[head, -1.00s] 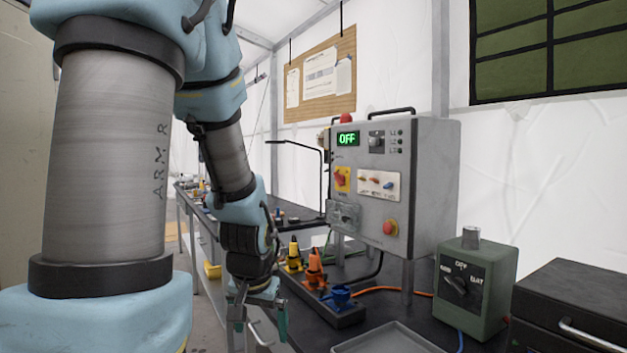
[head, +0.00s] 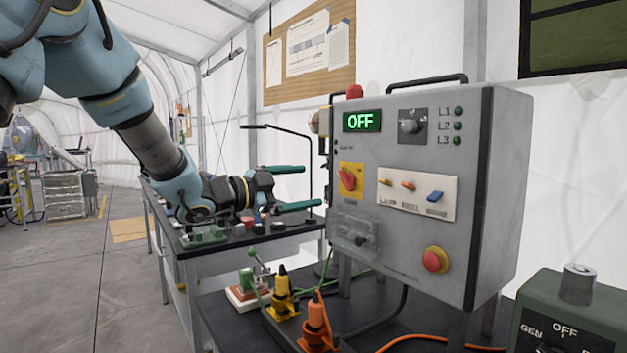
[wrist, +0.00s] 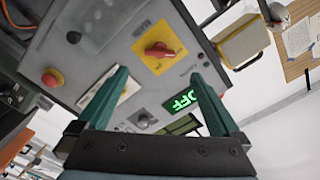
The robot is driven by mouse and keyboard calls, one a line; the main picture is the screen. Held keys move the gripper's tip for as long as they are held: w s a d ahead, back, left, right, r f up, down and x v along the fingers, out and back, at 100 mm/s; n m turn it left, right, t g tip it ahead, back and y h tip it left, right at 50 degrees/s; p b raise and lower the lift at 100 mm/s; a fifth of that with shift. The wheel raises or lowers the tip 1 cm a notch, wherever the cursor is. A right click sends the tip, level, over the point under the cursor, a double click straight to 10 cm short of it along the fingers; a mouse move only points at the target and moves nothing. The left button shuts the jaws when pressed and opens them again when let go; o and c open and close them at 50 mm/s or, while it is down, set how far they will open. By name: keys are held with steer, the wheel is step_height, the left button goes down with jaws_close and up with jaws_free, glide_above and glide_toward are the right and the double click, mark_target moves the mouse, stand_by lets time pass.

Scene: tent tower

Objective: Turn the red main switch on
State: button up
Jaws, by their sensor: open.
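The red main switch (head: 347,180) is a rotary knob on a yellow plate at the left of the grey control box (head: 474,200). The green display (head: 362,121) above it reads OFF. In the wrist view the red switch (wrist: 160,50) on its yellow plate lies ahead of my gripper (wrist: 158,85), with the picture turned nearly upside down. My gripper (head: 292,187) is open and empty, with its green fingers pointing toward the box's left side. It is apart from the switch.
A red and yellow button (head: 435,260), a row of small toggles (head: 417,190) and a clear cover (head: 355,238) share the panel. Orange (head: 317,318) and yellow (head: 282,291) plugs stand on the bench below. A green GEN/OFF box (head: 570,318) is at right.

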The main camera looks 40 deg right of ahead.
mark_target(342, 181)
steer(key=d+p, duration=0.1)
steer(key=d, duration=0.2)
steer(key=d+p, duration=0.1)
steer(key=d, duration=0.2)
steer(key=d+p, duration=0.1)
steer(key=d, duration=0.2)
steer(key=shift+s+d, duration=0.3)
steer(key=shift+d, duration=0.1)
steer(key=shift+c, duration=0.4)
steer(key=c, duration=1.2)
